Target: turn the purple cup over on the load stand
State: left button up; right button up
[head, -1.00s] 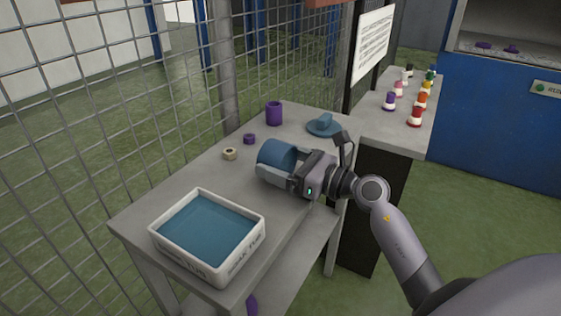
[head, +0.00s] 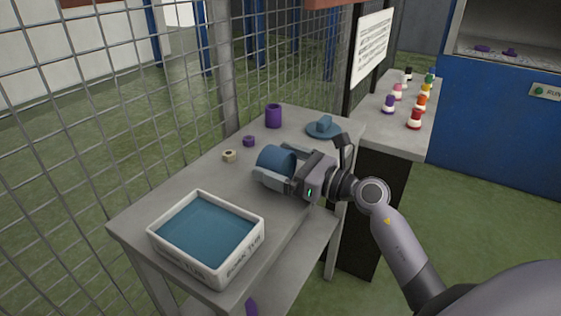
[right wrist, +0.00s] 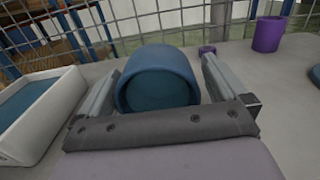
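The purple cup (head: 273,116) stands on the grey stand (head: 205,172) near its far edge, by the mesh fence; it also shows in the right wrist view (right wrist: 268,34). My right gripper (head: 283,168) is over the stand, away from the purple cup. Its fingers lie either side of a blue cup (head: 274,160), which lies on its side. In the right wrist view the blue cup (right wrist: 157,82) shows its round end, with a gap to the right finger. My left gripper is out of view.
A white tub (head: 243,262) with a blue inside fills the stand's near end. A purple ring (head: 249,141) and a tan nut (head: 229,156) lie near the fence. A blue lidded disc (head: 322,130) lies at the far right. Several coloured bottles (head: 415,119) stand on another table.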

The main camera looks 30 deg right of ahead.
jog(key=f, duration=0.2)
jog(key=shift+s+a+f+g, duration=0.2)
jog(key=shift+f+g, duration=0.1)
jog(key=shift+g, duration=0.1)
jog(key=shift+s+d, duration=0.2)
jog(key=shift+s, duration=0.05)
jog(key=shift+t, duration=0.3)
jog(key=s+d, duration=0.1)
jog(key=s+d+r, duration=0.1)
jog(key=s, duration=0.1)
jog(key=s+d, duration=0.1)
jog(key=shift+s+d+r, duration=0.15)
jog(key=shift+s+r, duration=0.2)
jog(key=shift+s, duration=0.05)
jog(key=shift+s+d+r, duration=0.15)
jog(key=shift+s+r, duration=0.05)
jog(key=shift+s, duration=0.05)
jog(key=shift+r, duration=0.1)
jog(key=shift+r, duration=0.1)
